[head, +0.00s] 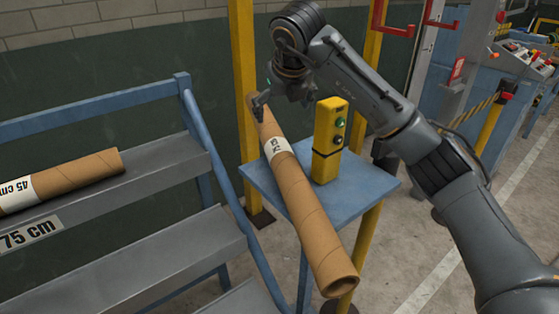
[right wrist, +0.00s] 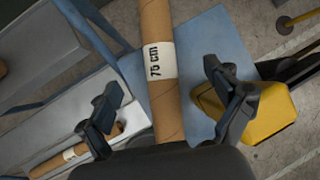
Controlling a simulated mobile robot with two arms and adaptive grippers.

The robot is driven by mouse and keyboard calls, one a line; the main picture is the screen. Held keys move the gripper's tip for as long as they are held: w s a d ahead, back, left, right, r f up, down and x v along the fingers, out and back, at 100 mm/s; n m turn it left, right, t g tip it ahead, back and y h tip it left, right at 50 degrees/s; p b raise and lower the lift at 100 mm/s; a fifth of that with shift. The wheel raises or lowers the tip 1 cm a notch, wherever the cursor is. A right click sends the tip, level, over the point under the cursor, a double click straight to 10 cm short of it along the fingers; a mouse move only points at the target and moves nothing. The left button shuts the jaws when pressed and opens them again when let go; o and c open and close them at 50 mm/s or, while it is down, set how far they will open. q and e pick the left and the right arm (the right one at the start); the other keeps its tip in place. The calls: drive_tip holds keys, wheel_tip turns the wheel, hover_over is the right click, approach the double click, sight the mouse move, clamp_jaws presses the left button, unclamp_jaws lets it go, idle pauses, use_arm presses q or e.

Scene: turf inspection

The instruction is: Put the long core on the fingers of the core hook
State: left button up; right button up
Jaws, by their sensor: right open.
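The long core (head: 300,210) is a brown cardboard tube with a white label reading 75 cm. It lies across a small blue table, its near end jutting past the front edge. In the right wrist view the long core (right wrist: 167,95) runs between the two fingers. My right gripper (head: 265,103) is open at the core's far end, one finger on either side; I cannot tell whether they touch it. The core hook's red fingers (head: 398,29) stick out from uprights at the upper right, empty. My left gripper is not in view.
A yellow control box (head: 328,145) stands on the blue table (head: 365,187), close to the right of the core. A grey shelf rack on the left holds a shorter core (head: 75,175) labelled 45 cm. A yellow post (head: 243,70) rises behind the table.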

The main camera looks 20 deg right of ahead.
sight(282, 147)
wheel_tip(282, 147, down, 8)
drive_tip(key=shift+w+d+f+p, duration=0.1)
drive_tip(key=shift+w+f+p, duration=0.1)
drive_tip(key=shift+p, duration=0.25)
drive_tip(key=p+x, duration=0.1)
drive_tip(key=x, duration=0.6)
drive_tip(key=shift+s, duration=0.1)
drive_tip(key=c, duration=1.8)
drive_tip(key=shift+r, duration=0.2)
drive_tip(key=shift+c, duration=0.5)
drive_tip(key=shift+d+r, duration=0.1)
